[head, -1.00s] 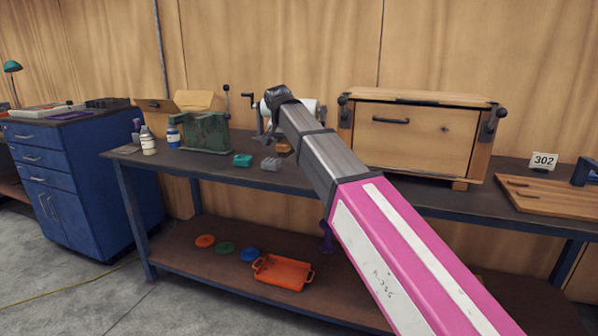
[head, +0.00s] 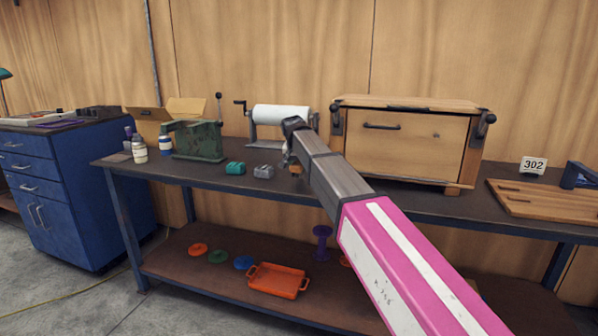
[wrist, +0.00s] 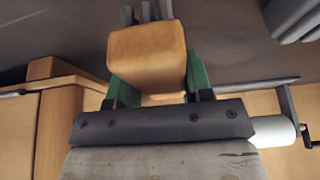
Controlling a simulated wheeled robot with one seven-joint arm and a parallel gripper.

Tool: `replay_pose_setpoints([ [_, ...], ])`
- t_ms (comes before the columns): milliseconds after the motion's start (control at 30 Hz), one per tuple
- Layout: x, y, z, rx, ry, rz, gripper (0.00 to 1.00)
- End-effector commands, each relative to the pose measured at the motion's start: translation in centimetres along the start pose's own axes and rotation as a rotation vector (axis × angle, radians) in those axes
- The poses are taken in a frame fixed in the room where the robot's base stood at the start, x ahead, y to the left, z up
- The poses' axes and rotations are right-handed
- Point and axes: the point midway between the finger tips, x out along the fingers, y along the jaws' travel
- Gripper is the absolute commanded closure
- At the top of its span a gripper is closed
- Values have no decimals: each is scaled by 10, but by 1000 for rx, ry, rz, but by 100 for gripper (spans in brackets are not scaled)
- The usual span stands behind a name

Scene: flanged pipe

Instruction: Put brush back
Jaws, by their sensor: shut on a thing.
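The brush (wrist: 150,50) is a light wooden block with grey prongs or bristles at its far end in the wrist view. My gripper (wrist: 158,78) is shut on it, with a green finger on each side. In the head view my gripper (head: 292,154) is over the workbench, in front of the white roll and left of the wooden box. Only a small orange-brown bit of the brush (head: 295,168) shows there, beneath the wrist. I cannot tell whether it touches the bench. No labelled place for the brush is clear.
The workbench (head: 230,185) carries a wooden box (head: 405,143), a white roll on a crank stand (head: 283,115), a green press (head: 197,140), a teal block (head: 235,168), a grey block (head: 263,171) and a cutting board (head: 540,199). An orange tray (head: 278,281) is on the lower shelf.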

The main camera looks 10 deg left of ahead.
Motion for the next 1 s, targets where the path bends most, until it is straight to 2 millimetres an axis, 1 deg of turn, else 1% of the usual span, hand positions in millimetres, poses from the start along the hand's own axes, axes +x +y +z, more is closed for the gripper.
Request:
replay_pose_setpoints([
  [100,17,0,8,0,-2,2,72],
  [167,22,0,10,0,-1,1,72],
  [533,25,0,11,0,0,0,72],
  [567,25,0,11,0,0,0,50],
  [600,25,0,11,0,0,0,37],
  [633,25,0,11,0,0,0,28],
  [900,24,0,11,0,0,0,28],
  [1000,21,0,10,0,0,0,28],
])
